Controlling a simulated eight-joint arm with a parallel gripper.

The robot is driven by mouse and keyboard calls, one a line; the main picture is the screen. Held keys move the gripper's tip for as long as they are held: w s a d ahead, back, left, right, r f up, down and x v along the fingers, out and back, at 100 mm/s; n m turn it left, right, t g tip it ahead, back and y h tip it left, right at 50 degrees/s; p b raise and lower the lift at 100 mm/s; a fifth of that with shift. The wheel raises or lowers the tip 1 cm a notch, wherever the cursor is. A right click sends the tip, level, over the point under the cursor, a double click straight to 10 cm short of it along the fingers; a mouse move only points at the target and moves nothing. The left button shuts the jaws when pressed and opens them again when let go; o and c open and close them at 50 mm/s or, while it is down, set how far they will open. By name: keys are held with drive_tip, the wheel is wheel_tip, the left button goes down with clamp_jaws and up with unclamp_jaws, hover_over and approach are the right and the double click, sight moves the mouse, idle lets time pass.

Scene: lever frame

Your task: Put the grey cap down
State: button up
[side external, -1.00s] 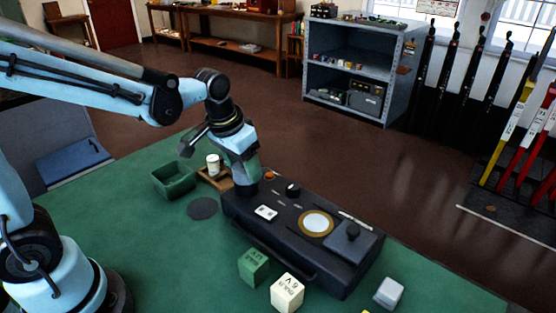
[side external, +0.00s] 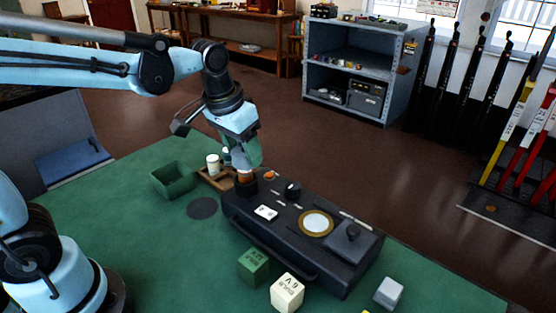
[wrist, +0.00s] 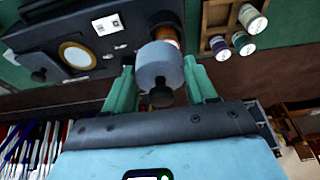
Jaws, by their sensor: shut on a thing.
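The grey cap (wrist: 158,64), a short cylinder with a black knob, is between the green fingers of my gripper (wrist: 162,92) in the wrist view. My gripper is shut on it. In the side view my gripper (side external: 244,160) is above the left end of the black box (side external: 290,252), and its fingers hide the cap. An orange-brown cylinder (side external: 244,175) stands in a dark round collar on the box, just below the fingers. It also shows past the cap in the wrist view (wrist: 167,35). I cannot tell whether cap and cylinder touch.
A dark round pad (side external: 202,208) lies bare on the green mat left of the box. Behind it are an open green tray (side external: 174,182) and a wooden rack (side external: 208,180) with small spools. Green (side external: 253,266), cream (side external: 287,292) and grey (side external: 388,292) blocks lie in front.

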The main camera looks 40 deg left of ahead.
drive_tip(key=s+d+r, duration=0.5)
drive_tip(key=d+r, duration=0.1)
drive_tip(key=d, duration=0.2)
drive_tip(key=n+y, duration=0.1)
drive_tip(key=n, duration=0.4)
hover_over(204, 205)
drive_tip(key=s, duration=0.1)
drive_tip(key=f, duration=1.5)
drive_tip(key=shift+s+d+f, duration=0.1)
drive_tip(key=shift+d+f, duration=0.2)
drive_tip(key=shift+f, duration=0.1)
drive_tip(key=shift+m, duration=0.3)
drive_tip(key=shift+f, duration=2.05)
drive_tip(key=shift+f, duration=0.1)
drive_tip(key=o, duration=0.7)
drive_tip(key=shift+o, duration=0.2)
